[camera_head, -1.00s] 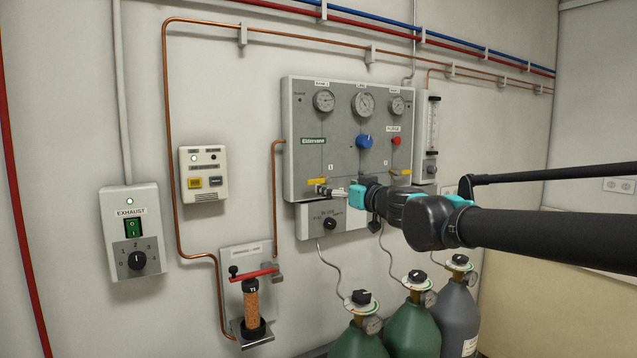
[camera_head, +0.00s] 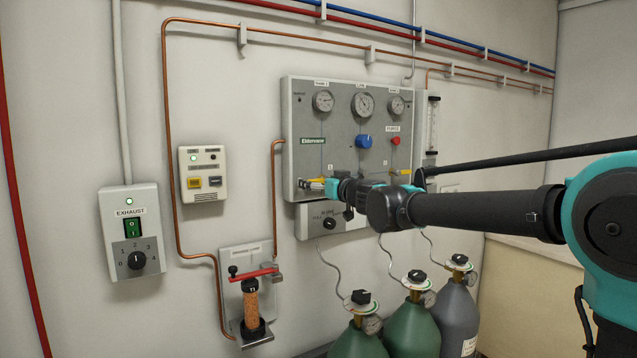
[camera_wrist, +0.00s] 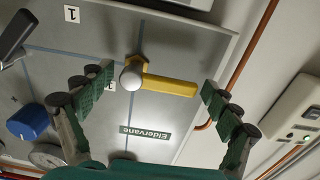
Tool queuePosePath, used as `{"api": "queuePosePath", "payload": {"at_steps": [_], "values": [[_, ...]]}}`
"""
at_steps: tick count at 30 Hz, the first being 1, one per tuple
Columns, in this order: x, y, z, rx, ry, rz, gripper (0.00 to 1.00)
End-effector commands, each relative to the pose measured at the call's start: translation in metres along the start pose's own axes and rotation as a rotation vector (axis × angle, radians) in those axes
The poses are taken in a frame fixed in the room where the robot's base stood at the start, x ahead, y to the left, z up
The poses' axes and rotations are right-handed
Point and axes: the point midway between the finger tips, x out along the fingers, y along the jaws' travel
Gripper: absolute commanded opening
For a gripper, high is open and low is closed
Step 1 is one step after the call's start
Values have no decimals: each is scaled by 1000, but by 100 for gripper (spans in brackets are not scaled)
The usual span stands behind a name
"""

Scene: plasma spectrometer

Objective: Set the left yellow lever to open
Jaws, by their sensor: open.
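The left yellow lever (camera_wrist: 172,86) sits on the grey gas panel (camera_head: 294,130), below the green Eldervane label. In the wrist view it lies about level, its arm running right from a pale round knob (camera_wrist: 131,77). My gripper (camera_wrist: 157,80) is open, one finger on each side of the lever; I cannot tell whether either touches it. In the head view my gripper (camera_head: 312,185) is at the panel's lower left and partly covers the left lever (camera_head: 316,180). A second yellow lever (camera_head: 401,172) is further right, beyond my wrist.
A blue knob (camera_head: 363,141) and a red knob (camera_head: 395,141) sit above the levers. A box with a black dial (camera_head: 330,224) hangs just below. Gas cylinders (camera_head: 411,325) stand on the floor. A copper pipe (camera_head: 275,200) runs left of the panel.

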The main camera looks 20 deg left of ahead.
Motion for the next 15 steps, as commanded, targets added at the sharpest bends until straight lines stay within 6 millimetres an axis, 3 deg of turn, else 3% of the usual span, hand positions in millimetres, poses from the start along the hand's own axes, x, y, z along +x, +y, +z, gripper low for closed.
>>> {"api": "queuePosePath", "payload": {"at_steps": [2,15], "values": [[0,0,0,0,0,0,90],[0,0,0,0,0,-1,36]]}}
